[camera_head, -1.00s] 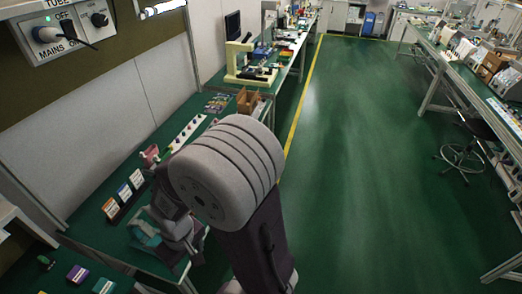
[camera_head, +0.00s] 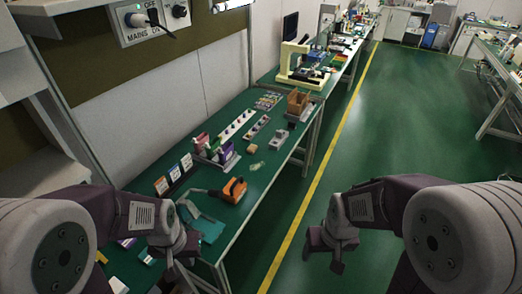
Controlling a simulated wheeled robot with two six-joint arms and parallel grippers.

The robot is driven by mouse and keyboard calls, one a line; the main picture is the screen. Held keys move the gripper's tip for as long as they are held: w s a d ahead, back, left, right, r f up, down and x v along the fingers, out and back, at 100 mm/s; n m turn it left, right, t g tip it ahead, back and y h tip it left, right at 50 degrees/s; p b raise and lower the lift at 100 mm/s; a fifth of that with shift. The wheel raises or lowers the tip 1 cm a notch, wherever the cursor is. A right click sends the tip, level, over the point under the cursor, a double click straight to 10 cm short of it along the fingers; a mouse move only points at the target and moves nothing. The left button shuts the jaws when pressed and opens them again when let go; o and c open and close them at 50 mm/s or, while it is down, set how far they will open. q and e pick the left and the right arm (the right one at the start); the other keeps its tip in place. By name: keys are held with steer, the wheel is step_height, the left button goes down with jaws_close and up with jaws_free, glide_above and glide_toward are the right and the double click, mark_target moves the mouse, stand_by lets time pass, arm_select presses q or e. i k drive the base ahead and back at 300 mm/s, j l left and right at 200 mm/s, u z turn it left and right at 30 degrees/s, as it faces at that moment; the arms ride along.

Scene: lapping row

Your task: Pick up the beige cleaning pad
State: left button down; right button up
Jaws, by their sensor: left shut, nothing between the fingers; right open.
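A small tan-beige block (camera_head: 252,148) lies on the green bench, right of the bottle rack; it may be the beige cleaning pad, but it is too small to be sure. A pale, flat piece (camera_head: 257,166) lies just in front of it. My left gripper (camera_head: 180,272) is shut and empty over the near part of the bench, well short of both. My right gripper (camera_head: 335,262) is open and empty over the floor, right of the bench.
An orange tool (camera_head: 234,190) lies by a teal mat (camera_head: 208,230). A rack of bottles (camera_head: 222,155), a row of labelled boxes (camera_head: 174,175) and a brown box (camera_head: 298,102) stand on the bench (camera_head: 262,185). The green aisle floor (camera_head: 400,130) is clear.

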mark_target(251, 149)
steer(key=u, duration=2.25)
steer(key=z, duration=2.25)
steer(key=i+l+u, duration=0.2)
steer(key=l, duration=0.15)
steer(key=i+l+u, duration=0.4)
steer(key=l+u, duration=0.15)
steer(key=l, duration=0.3)
steer(key=i+l+u, duration=0.15)
steer(key=l+u, duration=0.15)
steer(key=l, duration=0.2)
steer(key=i+l+u, duration=0.1)
steer(key=l+u, duration=0.2)
steer(key=l, duration=0.2)
steer(key=l+u, duration=0.25)
steer(key=l, duration=0.3)
steer(key=i+l+u, duration=0.7)
steer(key=l+u, duration=0.2)
steer(key=l, duration=0.15)
